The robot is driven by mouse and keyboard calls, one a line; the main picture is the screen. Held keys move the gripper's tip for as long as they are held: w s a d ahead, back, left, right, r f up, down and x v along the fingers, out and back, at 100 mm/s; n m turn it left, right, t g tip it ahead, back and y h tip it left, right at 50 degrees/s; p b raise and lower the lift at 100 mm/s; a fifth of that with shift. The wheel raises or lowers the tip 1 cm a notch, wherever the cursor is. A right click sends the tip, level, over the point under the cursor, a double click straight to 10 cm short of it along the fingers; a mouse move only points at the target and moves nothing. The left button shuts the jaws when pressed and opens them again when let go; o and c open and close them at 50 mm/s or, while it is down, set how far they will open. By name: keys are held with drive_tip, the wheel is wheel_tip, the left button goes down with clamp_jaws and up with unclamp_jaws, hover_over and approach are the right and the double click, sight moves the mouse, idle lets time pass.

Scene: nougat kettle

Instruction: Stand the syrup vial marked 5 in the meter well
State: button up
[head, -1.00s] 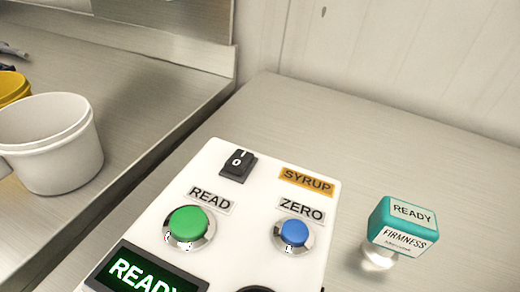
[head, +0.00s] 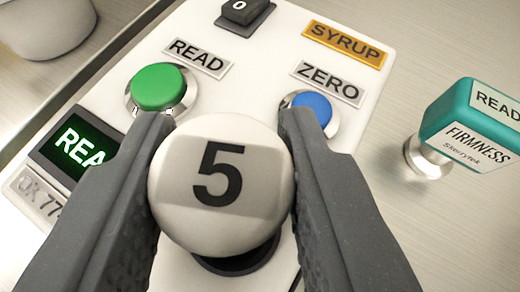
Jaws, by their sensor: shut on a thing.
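My gripper (head: 218,135) is shut on the syrup vial (head: 221,185), gripping its pale round top marked 5 between two dark fingers. The white meter (head: 270,60) lies beneath, with a SYRUP label, a green READ button (head: 158,87), a blue ZERO button (head: 311,106) and a lit green display (head: 78,148). A dark round shape, which looks like the meter well (head: 240,264), shows just below the vial's top. The vial hides most of it, and I cannot tell whether the vial is inside it or above it.
A teal block marked FIRMNESS (head: 478,120) stands right of the meter on the metal counter (head: 440,40). A white bucket (head: 45,25) is at the upper left. A black switch (head: 244,15) sits at the meter's top.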

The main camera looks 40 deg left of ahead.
sight(228, 222)
drive_tip(key=shift+f+b, duration=0.55)
drive_tip(key=shift+f, duration=0.7)
drive_tip(key=shift+s+d, duration=0.1)
drive_tip(key=shift+s, duration=0.1)
idle(0.5)
drive_tip(key=shift+f, duration=0.55)
idle(0.4)
drive_tip(key=o, duration=0.8)
drive_tip(key=shift+c, duration=0.2)
drive_tip(key=v, duration=1.1)
drive_tip(key=shift+s+p, duration=0.15)
drive_tip(key=shift+p, duration=0.3)
